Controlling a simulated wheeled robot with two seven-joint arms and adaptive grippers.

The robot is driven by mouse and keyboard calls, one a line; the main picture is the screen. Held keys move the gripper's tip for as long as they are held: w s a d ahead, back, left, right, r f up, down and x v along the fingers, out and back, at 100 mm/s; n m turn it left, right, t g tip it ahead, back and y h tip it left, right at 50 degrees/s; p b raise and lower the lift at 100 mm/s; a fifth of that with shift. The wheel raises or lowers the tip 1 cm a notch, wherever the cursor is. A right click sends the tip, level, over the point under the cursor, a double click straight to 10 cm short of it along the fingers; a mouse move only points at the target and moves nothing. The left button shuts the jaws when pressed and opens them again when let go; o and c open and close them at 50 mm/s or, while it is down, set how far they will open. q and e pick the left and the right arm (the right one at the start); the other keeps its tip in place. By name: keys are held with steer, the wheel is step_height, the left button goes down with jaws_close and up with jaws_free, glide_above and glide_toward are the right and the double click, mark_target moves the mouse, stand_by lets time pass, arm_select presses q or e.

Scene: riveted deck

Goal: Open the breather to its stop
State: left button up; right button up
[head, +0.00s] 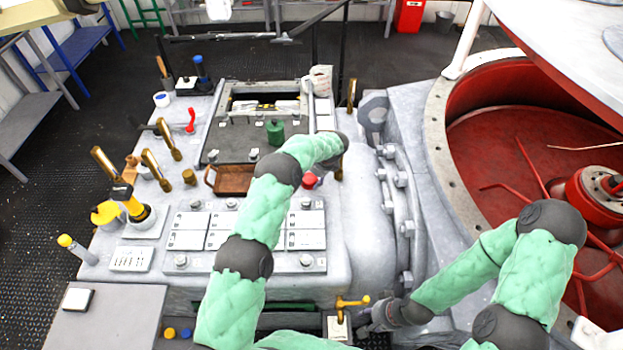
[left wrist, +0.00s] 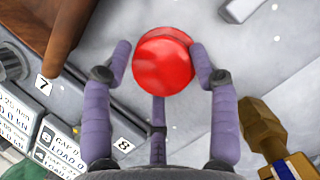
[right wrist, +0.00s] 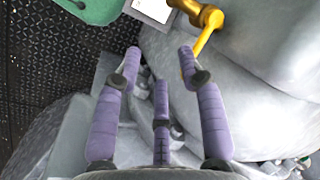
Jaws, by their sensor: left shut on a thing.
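A round red knob (left wrist: 162,62), which I take to be the breather, stands on the pale grey deck. In the head view the red knob (head: 310,180) shows just right of the brown tray, beside my left forearm. My left gripper (left wrist: 163,52) is shut on it, with purple fingers against its left and right sides. The stem under the knob is hidden. How far the knob is turned or raised cannot be told. My right gripper (right wrist: 158,52) is open and empty, low at the front of the machine, close to a yellow tap handle (right wrist: 205,22).
A brown tray (head: 232,180) lies left of the red knob, with labelled plates (head: 190,240) in front. Brass levers (head: 168,138) stand at the left. A green weight (head: 275,132) sits further back. The open red drum (head: 470,150) fills the right side.

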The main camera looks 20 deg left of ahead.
arm_select(q)
steer(key=o, duration=1.1)
steer(key=shift+w+a+r, duration=0.4)
steer(key=shift+w+r, duration=0.05)
steer(key=shift+c, duration=0.2)
steer(key=shift+f, duration=0.15)
steer(key=shift+s+d+f, duration=0.15)
steer(key=shift+s, duration=0.1)
steer(key=v, duration=1.2)
